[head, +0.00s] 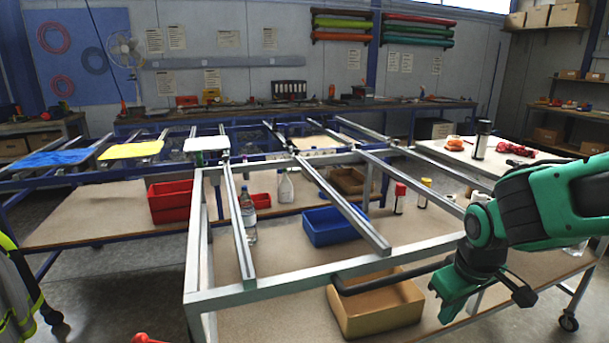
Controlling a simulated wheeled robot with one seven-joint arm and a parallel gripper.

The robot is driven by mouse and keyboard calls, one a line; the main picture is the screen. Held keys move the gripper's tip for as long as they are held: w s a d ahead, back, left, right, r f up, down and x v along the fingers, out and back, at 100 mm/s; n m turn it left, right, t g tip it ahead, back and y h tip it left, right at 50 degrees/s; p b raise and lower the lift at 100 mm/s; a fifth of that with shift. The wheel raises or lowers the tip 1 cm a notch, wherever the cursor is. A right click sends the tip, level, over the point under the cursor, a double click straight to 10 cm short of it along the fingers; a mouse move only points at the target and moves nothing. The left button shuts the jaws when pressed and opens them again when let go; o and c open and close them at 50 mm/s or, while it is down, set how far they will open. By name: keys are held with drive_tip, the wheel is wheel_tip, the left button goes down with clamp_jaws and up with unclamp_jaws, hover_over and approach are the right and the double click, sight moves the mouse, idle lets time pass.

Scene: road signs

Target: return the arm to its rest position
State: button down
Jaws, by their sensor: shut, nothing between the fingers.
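My green and black arm reaches in from the right edge in the head view. Its end, my gripper (468,292), points down beside the front right part of the metal frame (330,282).
Below the frame are a yellow-brown bin (378,308), a blue bin (336,226) and a red bin (170,201). Blue, yellow (131,150) and white panels lie on rails at left.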

drive_tip(key=s+d+r+m+g, duration=0.1)
drive_tip(key=s+d+r+m, duration=0.1)
drive_tip(key=s+d+m, duration=0.3)
drive_tip(key=s+d+r+m+g, duration=0.2)
drive_tip(key=s+d+m, duration=0.3)
drive_tip(key=s, duration=0.8)
drive_tip(key=shift+d+y, duration=0.4)
drive_tip(key=shift+d, duration=0.45)
drive_tip(key=shift+w+r, duration=0.1)
drive_tip(key=shift+w+f, duration=0.25)
drive_tip(key=shift+w, duration=0.35)
